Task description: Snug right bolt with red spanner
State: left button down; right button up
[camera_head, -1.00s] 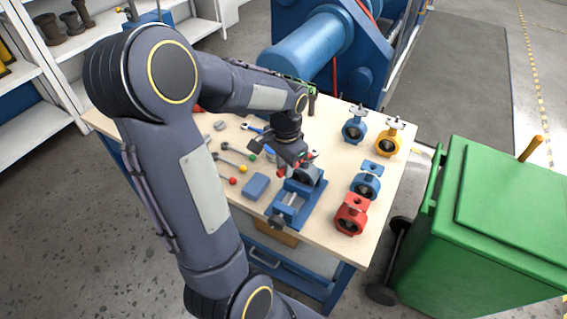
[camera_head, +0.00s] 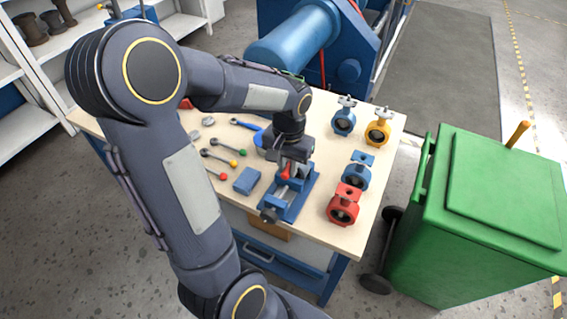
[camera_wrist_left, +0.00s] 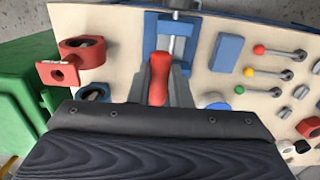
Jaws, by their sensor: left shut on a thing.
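My left gripper (camera_head: 290,165) is over the blue vise (camera_head: 296,203) on the table. In the left wrist view, a red handle (camera_wrist_left: 160,76) sits between the gripper's fingers (camera_wrist_left: 160,90), and the gripper is shut on it. I take it for the red spanner's grip; its jaw end is hidden. A bit of red (camera_head: 287,171) shows below the gripper in the head view. The vise also shows in the wrist view (camera_wrist_left: 151,45), behind the handle. The bolt and whatever the vise clamps are hidden by my gripper. My right gripper is not in view.
Blue, yellow (camera_head: 378,132) and red (camera_head: 344,205) valves stand on the table's right side. Several levers with coloured knobs (camera_head: 222,176), a blue block (camera_head: 247,181) and a blue tool (camera_head: 245,125) lie to the left. A green bin (camera_head: 500,200) stands right of the table.

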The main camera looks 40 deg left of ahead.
pick_arm(q)
jog(key=shift+w+d+r+n, duration=0.1)
jog(key=shift+w+d+n, duration=0.1)
jog(key=shift+d+n, duration=0.1)
jog(key=shift+s+r+p, duration=0.1)
jog(key=shift+r+p, duration=0.5)
jog(key=shift+r, duration=0.05)
jog(key=shift+r, duration=0.3)
dwell(0.4)
jog(key=shift+r+p, duration=2.35)
jog(key=shift+r, duration=0.15)
